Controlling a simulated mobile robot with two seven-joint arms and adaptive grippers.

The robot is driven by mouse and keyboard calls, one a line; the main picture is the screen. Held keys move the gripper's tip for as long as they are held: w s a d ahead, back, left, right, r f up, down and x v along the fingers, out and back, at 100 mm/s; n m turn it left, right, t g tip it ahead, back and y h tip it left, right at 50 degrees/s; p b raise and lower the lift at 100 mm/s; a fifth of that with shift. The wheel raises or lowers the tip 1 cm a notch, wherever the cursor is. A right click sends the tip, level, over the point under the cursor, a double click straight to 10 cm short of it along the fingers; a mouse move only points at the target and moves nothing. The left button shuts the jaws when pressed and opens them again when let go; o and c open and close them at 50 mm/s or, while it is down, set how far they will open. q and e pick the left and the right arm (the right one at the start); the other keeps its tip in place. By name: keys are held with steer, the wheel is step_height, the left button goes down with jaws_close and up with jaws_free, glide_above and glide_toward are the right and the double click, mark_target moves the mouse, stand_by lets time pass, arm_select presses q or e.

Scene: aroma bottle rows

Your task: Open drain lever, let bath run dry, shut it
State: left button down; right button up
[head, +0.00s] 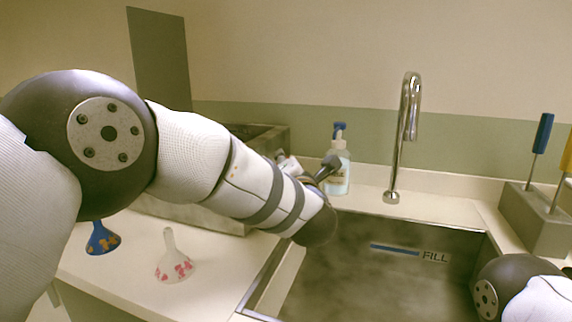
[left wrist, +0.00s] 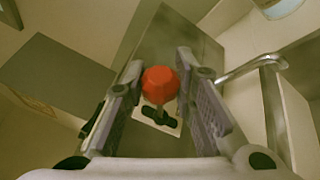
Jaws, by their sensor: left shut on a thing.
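The metal bath (head: 350,262) is a sunken basin with a blue line and the word FILL on its back wall. Its inside looks blotchy grey, and I cannot tell the water level. The drain lever's red knob (left wrist: 160,83) stands on a pale plate with a dark slot in the left wrist view. In the head view my left arm hides the lever and most of that hand. My right arm shows at the lower right, with its gripper out of view.
A tall chrome tap (head: 405,135) stands behind the bath. A soap bottle (head: 339,172) with a blue pump is left of it. A grey tool block (head: 535,217) is at right.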

arm_select(q)
steer(key=shift+f, duration=0.1)
steer(key=shift+s+d+f+m+t, duration=0.1)
steer(key=shift+d+f+m+t, duration=0.1)
steer(key=shift+f+m+t, duration=0.3)
steer(key=shift+d+f+m+t, duration=0.2)
steer(key=shift+f+m, duration=0.3)
steer(key=shift+m, duration=0.4)
steer(key=shift+d+f+m+t+h+b, duration=0.1)
steer(key=shift+f+m+t+h+b, duration=0.15)
steer(key=shift+f+m+t, duration=0.55)
steer(key=shift+f+m+t+h+b, duration=0.1)
steer(key=shift+f+m+h+b, duration=0.25)
steer(key=shift+m, duration=0.95)
steer(key=c, duration=1.3)
jaws_free()
steer(key=v, duration=0.7)
steer(key=shift+s+f, duration=0.15)
steer(key=shift+s, duration=0.15)
